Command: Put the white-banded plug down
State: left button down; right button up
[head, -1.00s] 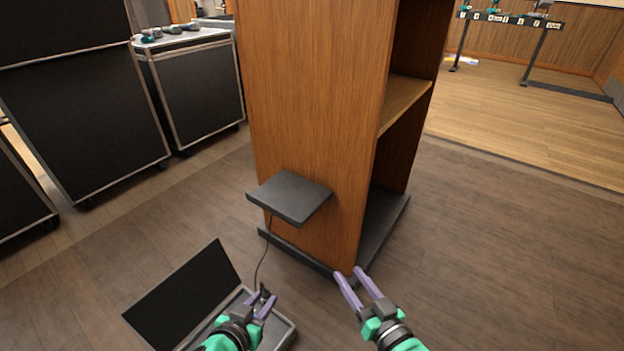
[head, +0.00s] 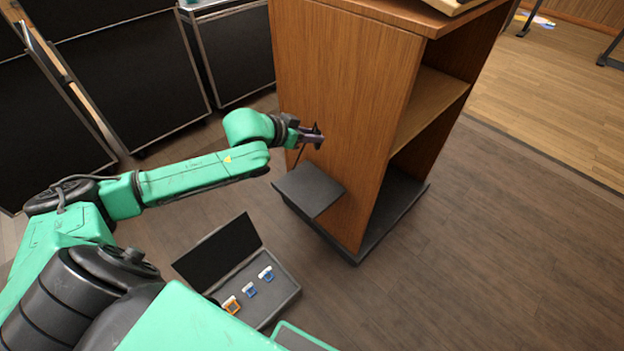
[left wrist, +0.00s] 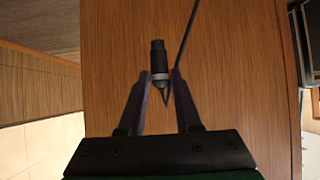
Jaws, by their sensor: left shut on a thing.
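The white-banded plug (left wrist: 158,64) is a black cylinder with a pale ring, held between the fingertips of my left gripper (left wrist: 160,82) in the left wrist view. A thin dark cable runs from it. In the head view my left gripper (head: 312,136) is beside the wooden lectern's side panel (head: 345,90), above the small dark shelf (head: 308,187). The plug is only a small dark shape there. It is held clear of the shelf. My right gripper is not in view.
An open dark case (head: 283,296) with blue and orange items lies on the floor below the shelf. Black road cases (head: 140,80) stand at the back left. The floor to the right of the lectern is clear.

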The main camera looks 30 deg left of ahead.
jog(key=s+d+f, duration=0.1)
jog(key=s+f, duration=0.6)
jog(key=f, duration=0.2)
pick_arm(q)
jog(key=b, duration=0.6)
send_over(311, 195)
jog(key=shift+f, duration=10.25)
jog(key=c, duration=0.6)
grip_release()
jog(key=shift+r, duration=0.1)
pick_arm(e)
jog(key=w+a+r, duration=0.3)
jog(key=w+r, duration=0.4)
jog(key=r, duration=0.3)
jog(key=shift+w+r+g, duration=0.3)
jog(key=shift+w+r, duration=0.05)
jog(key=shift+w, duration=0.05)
pick_arm(q)
jog(key=shift+r, duration=0.1)
